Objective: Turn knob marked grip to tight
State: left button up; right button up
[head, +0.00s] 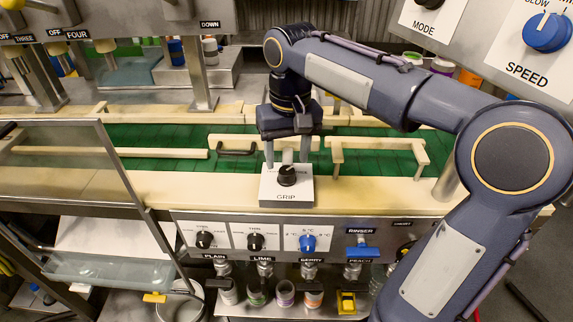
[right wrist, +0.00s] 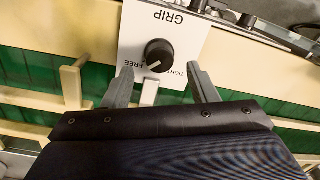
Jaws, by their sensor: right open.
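The black grip knob (head: 287,175) sits on a white panel marked GRIP (head: 293,195) at the front edge of the conveyor. In the right wrist view the knob (right wrist: 158,53) shows upside down between the words FREE and TIGHT. Its white pointer mark appears turned toward the FREE side. My right gripper (head: 287,160) is open and empty, pointing down just behind the knob. In the right wrist view its two fingers (right wrist: 162,82) are spread wide, near the panel's edge, and the knob stands apart from them. My left gripper is not in view.
Pale guide rails (head: 380,143) and a black handle (head: 237,150) flank the gripper over the green conveyor (head: 170,163). Below are a blue knob (head: 308,242), black knobs and a blue rinser lever (head: 362,252). A clear guard (head: 75,170) stands left.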

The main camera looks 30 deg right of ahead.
aim_at(287, 170)
jog(key=shift+f, duration=1.5)
jog(key=c, duration=1)
